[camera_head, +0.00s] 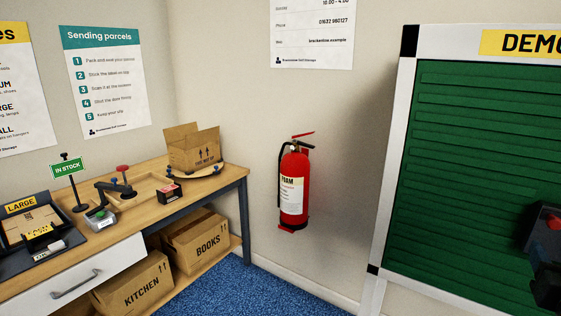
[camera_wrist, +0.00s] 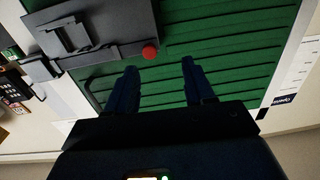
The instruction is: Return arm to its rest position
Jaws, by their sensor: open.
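My gripper (camera_wrist: 160,66) shows in the wrist view, with its two dark blue fingers apart and nothing between them. The green slatted door (camera_wrist: 225,50) lies beyond the fingertips. A dark panel with a latch-like fitting (camera_wrist: 82,36) and a round red knob (camera_wrist: 150,52) is at the upper left of that view, beyond the fingers and apart from them. In the head view the green door (camera_head: 465,170) stands at the right under a yellow "DEMO" sign (camera_head: 525,43). A dark part with red on it is cut off at the right edge; I cannot tell what it is.
A wooden bench (camera_head: 105,243) at the left holds an open carton (camera_head: 192,150), an "IN STOCK" sign (camera_head: 68,168) and several small tools. Cartons marked KITCHEN (camera_head: 135,284) and BOOKS (camera_head: 197,240) sit beneath. A fire extinguisher (camera_head: 293,190) hangs on the wall. Blue carpet (camera_head: 235,290) is clear.

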